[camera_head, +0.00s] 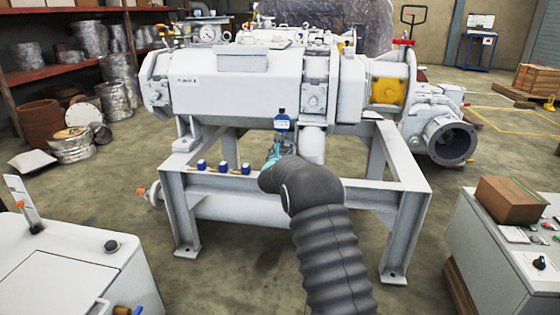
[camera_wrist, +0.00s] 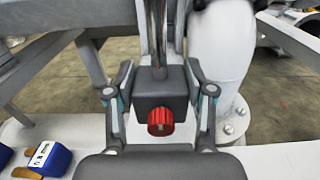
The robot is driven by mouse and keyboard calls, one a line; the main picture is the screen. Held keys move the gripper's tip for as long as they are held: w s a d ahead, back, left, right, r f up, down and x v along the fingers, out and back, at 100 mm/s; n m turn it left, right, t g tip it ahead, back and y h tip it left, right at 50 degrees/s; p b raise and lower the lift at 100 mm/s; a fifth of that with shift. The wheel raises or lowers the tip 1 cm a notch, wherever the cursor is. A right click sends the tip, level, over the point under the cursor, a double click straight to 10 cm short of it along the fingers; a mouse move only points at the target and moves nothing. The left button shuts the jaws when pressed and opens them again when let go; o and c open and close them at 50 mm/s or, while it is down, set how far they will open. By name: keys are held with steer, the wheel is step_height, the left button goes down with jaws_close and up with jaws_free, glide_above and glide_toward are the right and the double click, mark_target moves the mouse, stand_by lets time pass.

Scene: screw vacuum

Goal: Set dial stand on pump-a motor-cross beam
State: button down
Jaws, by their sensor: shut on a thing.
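My gripper (camera_wrist: 160,105) is shut on the dial stand, whose dark base block (camera_wrist: 160,92) with a red knob sits between its fingers in the wrist view. The stand's blue head with a pale label (camera_head: 282,120) shows above my gripper (camera_head: 273,152) in the head view, roughly upright in front of the pump. The white pump marked PUMP A (camera_head: 215,85) rests on a pale steel frame. Its front cross beam (camera_head: 355,194) runs below my gripper; my arm hides part of it. I cannot tell whether the stand's base touches the beam.
Several small blue blocks with brown parts (camera_head: 223,168) are on the beam left of my gripper; one labelled block (camera_wrist: 48,158) is close in the wrist view. A white pipe (camera_wrist: 220,60) rises just right of the stand. A white cabinet (camera_head: 70,262) and a grey box (camera_head: 510,245) flank the frame.

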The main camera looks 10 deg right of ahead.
steer(key=shift+w+a, duration=0.2)
steer(key=shift+a, duration=0.1)
steer(key=shift+f, duration=2.05)
steer(key=shift+f+b, duration=0.1)
steer(key=shift+b, duration=0.3)
steer(key=shift+c, duration=2)
jaws_free()
steer(key=shift+f, duration=0.1)
